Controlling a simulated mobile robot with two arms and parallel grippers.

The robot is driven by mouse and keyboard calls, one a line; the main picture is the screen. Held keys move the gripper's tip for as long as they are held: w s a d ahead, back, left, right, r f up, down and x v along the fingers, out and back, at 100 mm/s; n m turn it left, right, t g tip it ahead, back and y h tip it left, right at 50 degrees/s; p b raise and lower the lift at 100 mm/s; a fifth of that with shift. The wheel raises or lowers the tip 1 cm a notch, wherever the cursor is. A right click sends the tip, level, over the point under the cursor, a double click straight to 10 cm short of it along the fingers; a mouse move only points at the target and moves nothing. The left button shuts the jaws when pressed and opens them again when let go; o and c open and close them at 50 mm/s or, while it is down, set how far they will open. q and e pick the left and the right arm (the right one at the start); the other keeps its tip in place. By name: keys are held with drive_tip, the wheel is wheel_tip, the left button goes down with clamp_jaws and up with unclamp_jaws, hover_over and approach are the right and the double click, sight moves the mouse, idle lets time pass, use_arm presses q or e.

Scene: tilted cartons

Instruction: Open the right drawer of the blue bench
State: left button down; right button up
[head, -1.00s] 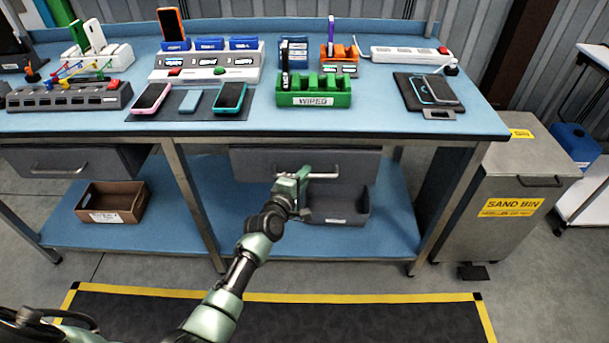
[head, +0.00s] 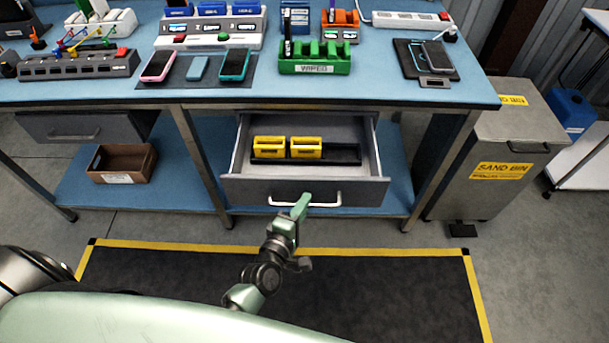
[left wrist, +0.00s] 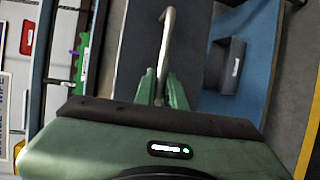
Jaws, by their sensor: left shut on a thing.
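The blue bench (head: 380,88) has two grey drawers under its top. The right drawer (head: 235,190) stands pulled well out, its inside showing. In it sit two yellow holders (head: 270,149) on a black tray (head: 345,153). My left gripper (head: 300,205) is at the drawer's bar handle (head: 325,203). In the left wrist view the handle (left wrist: 166,40) runs between the fingers of the left gripper (left wrist: 161,88), which is shut on it. The left drawer (head: 75,129) is closed. My right gripper is not in view.
A steel sand bin (head: 490,185) stands right of the bench. A brown box (head: 122,163) is on the lower shelf. A dark mat with yellow edges (head: 380,290) lies in front. Chargers and phones cover the benchtop, including a green rack (head: 315,66).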

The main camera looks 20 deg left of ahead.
use_arm(q)
drive_tip(key=s+d, duration=0.2)
drive_tip(key=s, duration=0.5)
drive_tip(key=shift+s+d+p, duration=0.15)
drive_tip(key=shift+s+p, duration=0.25)
drive_tip(key=c, duration=1.5)
unclamp_jaws()
drive_tip(key=shift+s, duration=0.1)
drive_tip(key=d+b+v, duration=0.1)
drive_tip(key=v, duration=0.6)
drive_tip(key=shift+s+a, duration=0.3)
drive_tip(key=shift+a, duration=0.2)
